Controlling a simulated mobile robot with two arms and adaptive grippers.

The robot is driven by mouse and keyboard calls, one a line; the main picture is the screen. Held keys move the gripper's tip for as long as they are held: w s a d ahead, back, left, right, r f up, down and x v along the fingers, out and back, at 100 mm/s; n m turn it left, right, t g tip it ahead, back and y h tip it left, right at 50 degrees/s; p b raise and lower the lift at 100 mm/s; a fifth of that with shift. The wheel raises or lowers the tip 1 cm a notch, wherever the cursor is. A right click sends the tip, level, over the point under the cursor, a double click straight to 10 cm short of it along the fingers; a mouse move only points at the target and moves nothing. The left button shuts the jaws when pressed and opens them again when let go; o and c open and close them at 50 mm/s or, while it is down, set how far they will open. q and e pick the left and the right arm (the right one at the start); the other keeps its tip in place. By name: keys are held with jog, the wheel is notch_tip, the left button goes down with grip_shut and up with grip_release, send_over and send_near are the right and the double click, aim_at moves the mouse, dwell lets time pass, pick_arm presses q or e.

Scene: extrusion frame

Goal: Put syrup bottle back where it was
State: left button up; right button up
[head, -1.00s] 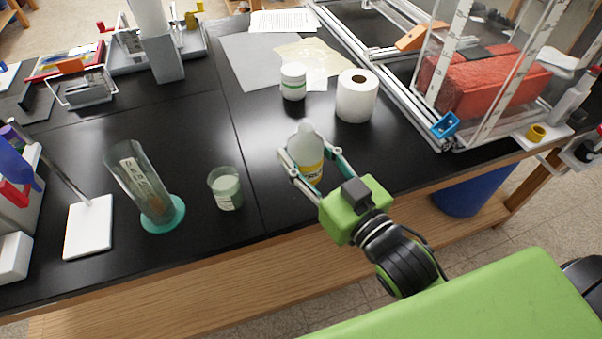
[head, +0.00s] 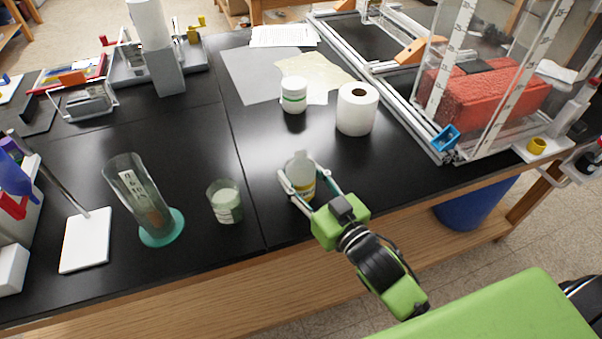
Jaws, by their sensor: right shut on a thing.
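The syrup bottle (head: 301,172) is a pale, translucent bottle with a yellow label, in the middle of the head view. It stands about upright at the front part of the black bench. My right gripper (head: 301,182) is shut on it, with a finger on each side. The gripper hides the lower part of the bottle, so I cannot tell whether its base touches the bench. My left gripper is not in view.
A beaker (head: 226,203) stands left of the bottle, and a tall cylinder (head: 137,190) on a teal base further left. A paper roll (head: 356,108) and a white jar (head: 293,95) stand behind. The extrusion frame (head: 398,110) is at right. Bench between is clear.

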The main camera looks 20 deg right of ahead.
jog(key=shift+f, duration=0.15)
jog(key=o, duration=1.2)
jog(key=b+v, duration=0.2)
jog(key=v, duration=0.8)
jog(key=shift+s, duration=0.25)
jog(key=shift+v, duration=0.8)
